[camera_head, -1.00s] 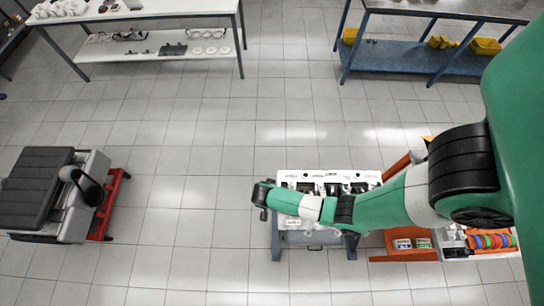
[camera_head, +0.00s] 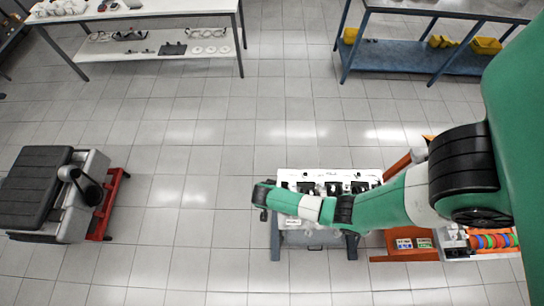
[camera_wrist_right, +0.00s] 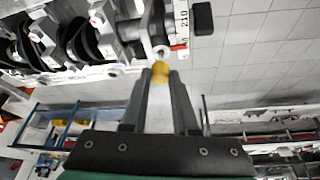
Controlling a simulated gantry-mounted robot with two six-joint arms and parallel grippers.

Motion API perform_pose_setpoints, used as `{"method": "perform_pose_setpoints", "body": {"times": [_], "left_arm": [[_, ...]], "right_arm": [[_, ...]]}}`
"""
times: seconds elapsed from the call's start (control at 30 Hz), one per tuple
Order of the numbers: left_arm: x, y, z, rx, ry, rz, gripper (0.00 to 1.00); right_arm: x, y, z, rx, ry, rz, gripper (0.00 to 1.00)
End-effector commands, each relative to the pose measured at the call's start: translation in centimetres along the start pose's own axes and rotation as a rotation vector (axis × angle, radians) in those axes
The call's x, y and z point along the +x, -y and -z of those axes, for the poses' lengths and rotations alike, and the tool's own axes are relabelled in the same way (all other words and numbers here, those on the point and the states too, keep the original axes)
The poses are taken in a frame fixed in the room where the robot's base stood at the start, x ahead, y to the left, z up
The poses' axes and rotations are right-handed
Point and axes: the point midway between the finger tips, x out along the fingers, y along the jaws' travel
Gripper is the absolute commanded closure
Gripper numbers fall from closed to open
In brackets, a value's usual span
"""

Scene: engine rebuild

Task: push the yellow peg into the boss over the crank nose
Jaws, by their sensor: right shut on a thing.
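In the right wrist view, the yellow peg (camera_wrist_right: 161,71) sits between the tips of my right gripper (camera_wrist_right: 160,78), which is shut on it. The peg's far end is close to a grey metal boss (camera_wrist_right: 161,52) at the end of the crank area; I cannot tell whether it has entered the hole. The crankshaft (camera_wrist_right: 85,42) lies in the white engine block to the left. In the head view, my right gripper (camera_head: 264,213) is at the left end of the engine block (camera_head: 345,180), partly covered by my arm. My left gripper is not in view.
A small red part (camera_wrist_right: 179,47) and a white numbered strip (camera_wrist_right: 183,20) are beside the boss. In the head view, an orange tray (camera_head: 400,255) lies right of the engine stand (camera_head: 275,240). Floor left of the engine is clear, up to a red-framed cart (camera_head: 108,205).

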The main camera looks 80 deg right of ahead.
Motion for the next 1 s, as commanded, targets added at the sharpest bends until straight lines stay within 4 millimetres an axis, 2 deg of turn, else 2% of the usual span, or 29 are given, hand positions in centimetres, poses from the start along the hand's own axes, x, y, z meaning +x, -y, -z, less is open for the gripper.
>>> {"method": "perform_pose_setpoints", "body": {"times": [1.0], "left_arm": [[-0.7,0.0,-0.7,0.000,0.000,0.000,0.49]], "right_arm": [[1.5,0.0,-0.6,0.001,0.000,0.000,1.00]]}}
